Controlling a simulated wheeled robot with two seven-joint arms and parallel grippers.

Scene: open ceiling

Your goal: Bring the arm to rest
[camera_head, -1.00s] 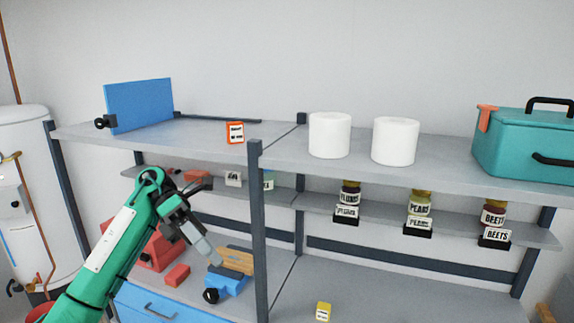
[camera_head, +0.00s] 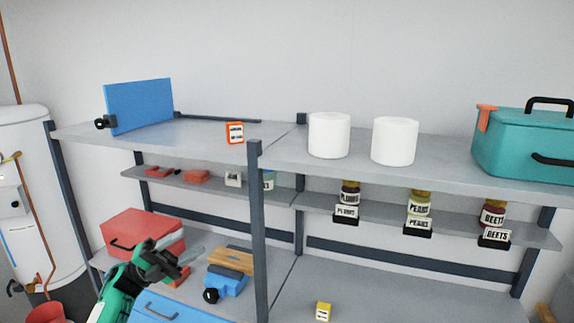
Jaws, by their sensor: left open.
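My left arm, green with dark joints, comes in at the lower left. Its left gripper (camera_head: 172,252) is in front of the lower shelf, near the red toolbox (camera_head: 130,226). The gripper is open, with nothing seen between its fingers. A small red block (camera_head: 184,275) is partly hidden behind the gripper. My right gripper is not in view.
Shelving holds a blue panel (camera_head: 140,104), white rolls (camera_head: 329,136) and a teal cooler (camera_head: 520,145) on top. Jars (camera_head: 419,212) stand on the middle shelf. A blue tool (camera_head: 228,280) lies on the lower shelf, left of the dark post (camera_head: 258,230). A white tank (camera_head: 40,190) stands at left.

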